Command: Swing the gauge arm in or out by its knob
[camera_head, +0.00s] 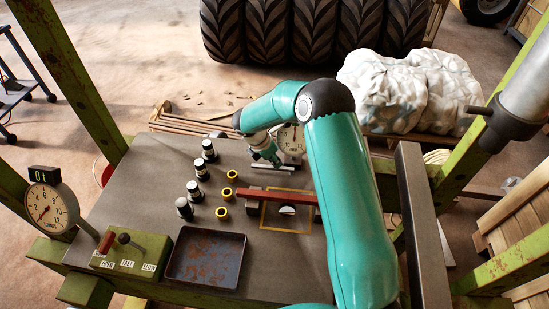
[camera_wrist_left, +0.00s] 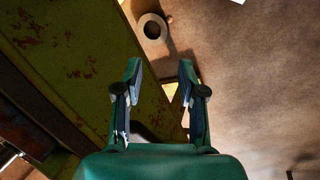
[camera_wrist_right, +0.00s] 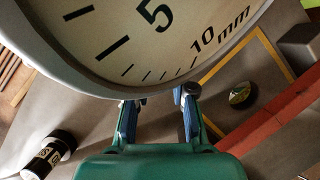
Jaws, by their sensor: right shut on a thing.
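The round white dial gauge (camera_head: 291,138), marked in mm, stands at the back of the grey bench. It fills the top of the right wrist view (camera_wrist_right: 150,45). My right gripper (camera_head: 266,156) is beside the gauge, low over the bench. In the right wrist view its fingers (camera_wrist_right: 159,110) are apart by a gap, with their tips partly behind the dial's rim. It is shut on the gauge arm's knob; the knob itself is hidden. My left gripper (camera_wrist_left: 160,80) shows only in the left wrist view, open and empty.
A red bar (camera_head: 262,194) crosses a yellow outlined square beside a silver dome (camera_head: 287,210). Several black-and-white cylinders (camera_head: 201,169) and yellow rings (camera_head: 227,193) stand left of it. A rusty tray (camera_head: 240,263), a green lever box (camera_head: 130,252) and a tonnes dial (camera_head: 50,208) are nearer.

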